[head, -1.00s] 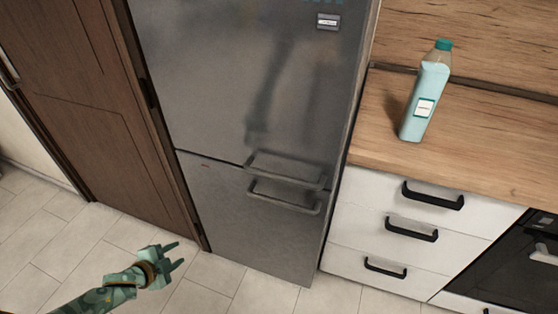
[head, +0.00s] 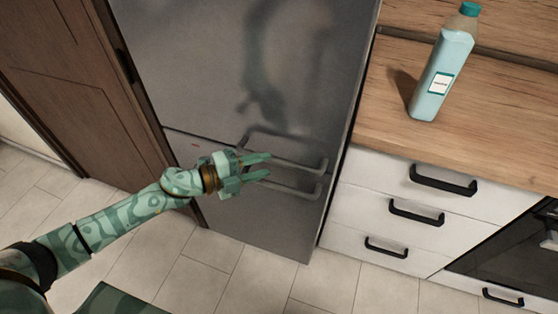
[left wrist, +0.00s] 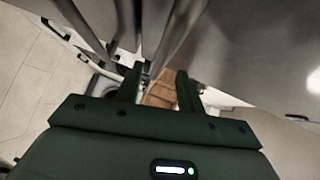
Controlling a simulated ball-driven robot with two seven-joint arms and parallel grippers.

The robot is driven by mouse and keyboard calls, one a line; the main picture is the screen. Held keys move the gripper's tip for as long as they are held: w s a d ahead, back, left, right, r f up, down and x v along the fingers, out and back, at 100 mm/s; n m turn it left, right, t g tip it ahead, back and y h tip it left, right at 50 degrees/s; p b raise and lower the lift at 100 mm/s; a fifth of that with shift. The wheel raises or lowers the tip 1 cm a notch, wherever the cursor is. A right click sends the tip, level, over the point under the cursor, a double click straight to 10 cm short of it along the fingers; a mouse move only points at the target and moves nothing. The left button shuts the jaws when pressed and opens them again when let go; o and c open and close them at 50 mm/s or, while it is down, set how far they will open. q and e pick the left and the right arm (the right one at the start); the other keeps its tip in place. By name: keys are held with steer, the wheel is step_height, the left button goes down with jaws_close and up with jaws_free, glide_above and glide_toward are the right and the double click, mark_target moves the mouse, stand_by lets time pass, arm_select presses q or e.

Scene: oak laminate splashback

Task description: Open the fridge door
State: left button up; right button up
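The grey steel fridge has a closed upper door (head: 215,60) and a closed lower door (head: 255,225). The upper door's bar handle (head: 303,168) runs along its bottom edge. The lower door's handle (head: 300,191) sits just beneath. My left gripper (head: 269,165) is in front of the left part of these handles, fingers apart, and hides some of them. In the left wrist view my left gripper (left wrist: 158,84) is open, with grey bars just beyond and between its fingertips; I cannot tell whether they touch. My right gripper is not in view.
A teal-capped bottle (head: 441,75) stands on the wooden counter (head: 510,115) at right. White drawers (head: 410,195) with black handles and a dark oven (head: 510,255) are below. A brown wooden panel (head: 75,95) is left of the fridge. The tiled floor (head: 210,265) in front is clear.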

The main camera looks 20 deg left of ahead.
mark_target(278, 164)
arm_select(q)
steer(key=x, duration=0.5)
steer(key=shift+w+d, duration=0.1)
steer(key=shift+w, duration=0.05)
steer(key=shift+c, duration=0.4)
jaws_close()
steer(key=shift+s+f, duration=0.1)
steer(key=shift+s, duration=0.1)
